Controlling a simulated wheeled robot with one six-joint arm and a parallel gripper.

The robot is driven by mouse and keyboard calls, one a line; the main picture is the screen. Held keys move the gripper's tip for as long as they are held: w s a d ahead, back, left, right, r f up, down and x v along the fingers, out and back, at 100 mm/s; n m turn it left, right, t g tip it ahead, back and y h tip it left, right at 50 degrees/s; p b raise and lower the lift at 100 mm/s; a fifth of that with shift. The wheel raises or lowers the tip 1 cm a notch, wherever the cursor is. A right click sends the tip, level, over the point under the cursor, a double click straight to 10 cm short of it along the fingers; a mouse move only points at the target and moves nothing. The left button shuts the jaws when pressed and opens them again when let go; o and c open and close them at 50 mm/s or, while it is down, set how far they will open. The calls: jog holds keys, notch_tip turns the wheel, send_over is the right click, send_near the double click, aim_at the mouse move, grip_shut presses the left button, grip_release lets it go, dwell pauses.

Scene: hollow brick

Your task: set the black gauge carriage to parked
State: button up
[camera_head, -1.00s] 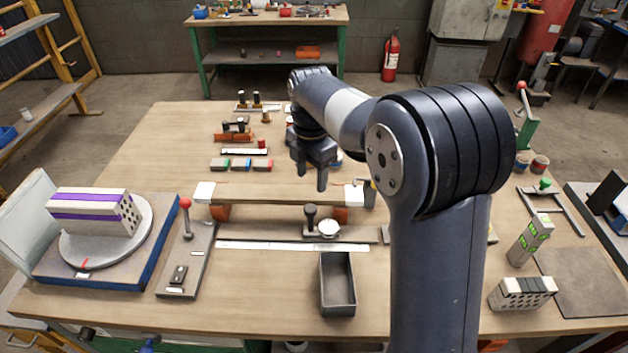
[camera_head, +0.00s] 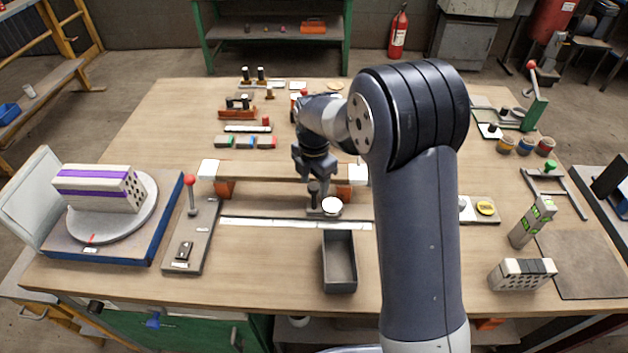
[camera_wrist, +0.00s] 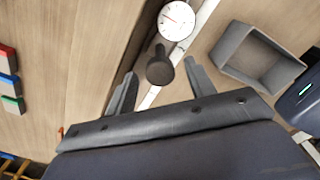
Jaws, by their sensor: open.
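The black gauge carriage is a dark post with a round black knob (camera_head: 314,188), beside a white round dial (camera_head: 331,206). It sits toward the right part of a long grey rail (camera_head: 270,208). In the wrist view, the knob (camera_wrist: 160,68) lies between and just beyond my two fingertips, and the dial (camera_wrist: 176,21) is past it. My gripper (camera_head: 316,178) is open and empty, pointing down over the knob; it also shows in the wrist view (camera_wrist: 162,80). Contact with the knob cannot be told. No parked mark is readable.
A white scale strip (camera_head: 260,222) runs along the rail's front. A beam (camera_head: 270,170) on orange supports stands behind it. An open grey box (camera_head: 340,277) stands in front. A red-knobbed lever (camera_head: 190,181) is at left, with a turntable block (camera_head: 100,188) beyond.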

grip_shut()
dwell(0.5)
